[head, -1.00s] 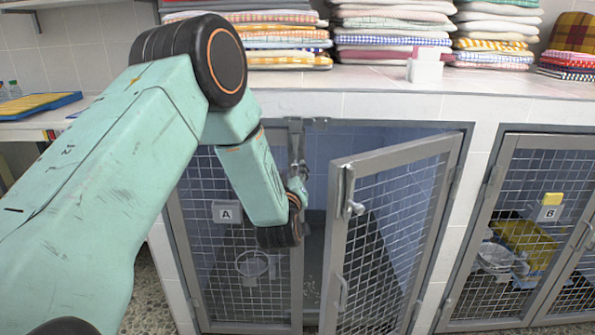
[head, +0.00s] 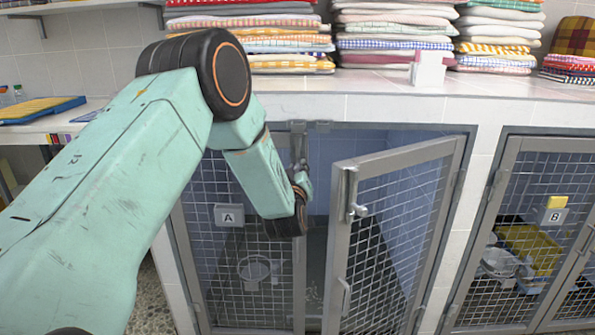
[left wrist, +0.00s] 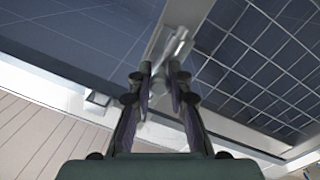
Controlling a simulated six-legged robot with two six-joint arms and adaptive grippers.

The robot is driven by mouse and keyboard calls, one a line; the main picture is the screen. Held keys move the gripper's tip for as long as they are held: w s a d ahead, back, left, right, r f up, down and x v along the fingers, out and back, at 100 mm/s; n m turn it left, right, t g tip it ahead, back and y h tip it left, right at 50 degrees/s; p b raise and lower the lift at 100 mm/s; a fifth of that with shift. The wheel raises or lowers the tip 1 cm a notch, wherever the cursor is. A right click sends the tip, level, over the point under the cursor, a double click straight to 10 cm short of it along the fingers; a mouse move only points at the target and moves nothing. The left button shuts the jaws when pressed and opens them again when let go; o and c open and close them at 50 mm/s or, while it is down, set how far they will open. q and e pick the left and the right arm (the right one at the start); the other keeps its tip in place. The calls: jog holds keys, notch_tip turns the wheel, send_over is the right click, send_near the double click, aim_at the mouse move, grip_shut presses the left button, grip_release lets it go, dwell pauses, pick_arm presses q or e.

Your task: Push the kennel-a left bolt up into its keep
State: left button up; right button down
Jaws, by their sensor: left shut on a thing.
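Kennel-a's left door (head: 235,265), marked by an A label (head: 229,215), stands shut in its grey frame. Its left bolt (head: 298,148) is a grey metal part on the door's upper right upright, below a keep (head: 297,126) on the top frame bar. My left gripper (head: 303,178) is at the lower end of this bolt, with its fingers mostly hidden by my wrist. In the left wrist view, the two fingers (left wrist: 160,72) are close together on a shiny metal bolt part (left wrist: 176,45). Whether the bolt's tip sits in the keep cannot be told. My right gripper is out of view.
Kennel-a's right door (head: 393,240) stands ajar, swung outward just right of my left gripper, with its own bolt (head: 355,208). Kennel B (head: 530,240) is at the far right. Folded towel stacks (head: 395,35) and a white block (head: 428,68) stand on the counter above.

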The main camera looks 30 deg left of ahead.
aim_at(299, 152)
pick_arm(q)
grip_shut()
notch_tip(299, 152, up, 4)
jog(key=p, duration=0.3)
jog(key=shift+f, duration=0.1)
jog(key=shift+w, duration=0.1)
dwell(0.3)
jog(key=o, duration=0.7)
grip_release()
jog(key=shift+f, duration=0.15)
